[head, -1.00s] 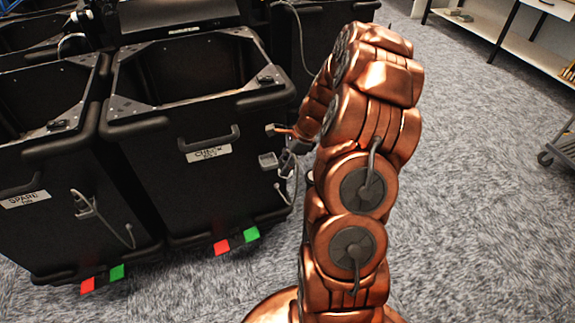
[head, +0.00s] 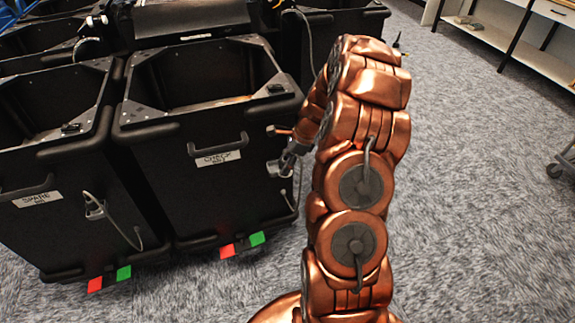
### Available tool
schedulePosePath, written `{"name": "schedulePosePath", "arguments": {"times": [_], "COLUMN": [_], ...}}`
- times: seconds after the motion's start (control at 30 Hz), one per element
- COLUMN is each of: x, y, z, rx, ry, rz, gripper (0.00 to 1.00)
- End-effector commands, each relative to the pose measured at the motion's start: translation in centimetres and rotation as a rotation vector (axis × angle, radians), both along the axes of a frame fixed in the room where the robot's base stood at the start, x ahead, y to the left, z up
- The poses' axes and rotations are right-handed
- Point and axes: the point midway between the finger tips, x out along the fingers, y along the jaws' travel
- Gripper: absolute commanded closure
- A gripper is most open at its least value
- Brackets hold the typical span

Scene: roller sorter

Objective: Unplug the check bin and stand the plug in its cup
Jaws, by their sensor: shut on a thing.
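The check bin (head: 215,187) is a black open-topped bin with a white label and a front handle. My gripper (head: 277,167) is at the right part of its front face, below the rim. It is shut on what appears to be the bin's plug, which is too small and too covered by the gripper to make out. A thin cable (head: 298,188) hangs below the gripper along the bin's right edge. I cannot tell whether the plug is in a socket or clear of it. I cannot make out the cup.
The spare bin (head: 60,225) stands close on the left with its own plug and cord (head: 95,207) on its front. Red and green tabs (head: 242,244) stick out at the bins' feet. More bins stand behind. Carpet on the right is open, with a shelf bench (head: 505,35) beyond.

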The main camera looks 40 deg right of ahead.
Motion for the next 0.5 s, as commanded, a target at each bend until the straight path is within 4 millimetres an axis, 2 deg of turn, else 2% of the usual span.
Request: {"name": "schedulePosePath", "arguments": {"times": [0.5], "x": [2.1], "y": [-0.2], "z": [0.1], "rx": [-0.001], "ry": [0.000], "rz": [0.000], "gripper": [1.00]}}
